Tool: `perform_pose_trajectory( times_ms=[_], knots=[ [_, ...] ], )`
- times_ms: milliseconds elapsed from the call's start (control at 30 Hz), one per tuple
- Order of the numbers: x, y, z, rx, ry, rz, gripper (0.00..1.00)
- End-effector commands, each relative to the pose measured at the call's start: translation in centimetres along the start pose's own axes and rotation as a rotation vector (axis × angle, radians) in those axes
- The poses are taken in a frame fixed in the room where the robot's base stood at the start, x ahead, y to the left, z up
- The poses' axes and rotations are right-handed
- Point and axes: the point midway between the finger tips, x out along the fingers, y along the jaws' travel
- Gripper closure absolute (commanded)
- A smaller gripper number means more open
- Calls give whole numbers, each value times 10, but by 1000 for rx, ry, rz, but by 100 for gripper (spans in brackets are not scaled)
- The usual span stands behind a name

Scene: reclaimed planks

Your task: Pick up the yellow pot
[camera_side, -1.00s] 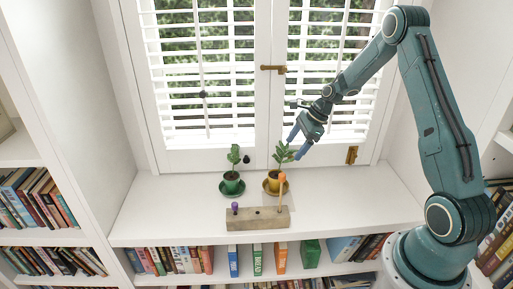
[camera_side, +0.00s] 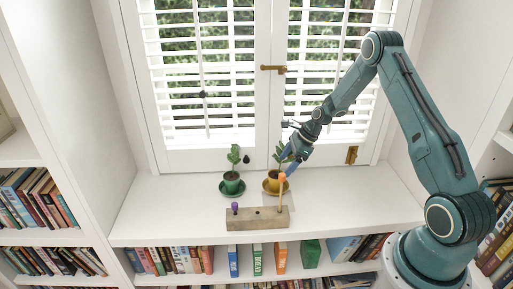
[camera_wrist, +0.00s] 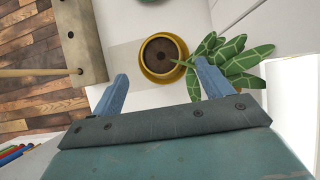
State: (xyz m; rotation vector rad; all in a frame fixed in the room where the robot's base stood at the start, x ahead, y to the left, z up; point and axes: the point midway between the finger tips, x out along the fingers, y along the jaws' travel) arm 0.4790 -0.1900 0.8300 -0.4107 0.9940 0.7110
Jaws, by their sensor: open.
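The yellow pot (camera_side: 271,186) stands upright on a saucer on the white sill, with a leafy green plant (camera_side: 283,153) in it. In the wrist view the yellow pot (camera_wrist: 163,57) shows from above, with dark soil inside and striped leaves (camera_wrist: 232,62) spreading to its right. My gripper (camera_side: 288,165) is at the plant, just above and to the right of the pot. In the wrist view my gripper (camera_wrist: 158,80) has its two blue fingers wide apart, with the pot beyond the tips and roughly between them. One fingertip overlaps the leaves. Nothing is held.
A green pot (camera_side: 231,183) with a plant stands on a saucer to the left. A wooden block (camera_side: 257,218) in front holds an orange-topped stick (camera_side: 281,179) and a purple-topped peg (camera_side: 235,206). Shutters stand behind. The sill is clear at the right.

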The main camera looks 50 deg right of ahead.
Motion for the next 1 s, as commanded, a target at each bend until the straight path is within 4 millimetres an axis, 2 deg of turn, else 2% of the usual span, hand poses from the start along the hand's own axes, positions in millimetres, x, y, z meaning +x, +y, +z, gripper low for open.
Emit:
perform_pose_trajectory(
  times_ms=[200, 633, 1000],
  knots=[
    [21, 0, 0, -1, 0, 0, 22],
    [31, -1, 0, -1, 0, 0, 22],
    [69, -1, 0, 0, 0, 0, 22]
  ],
)
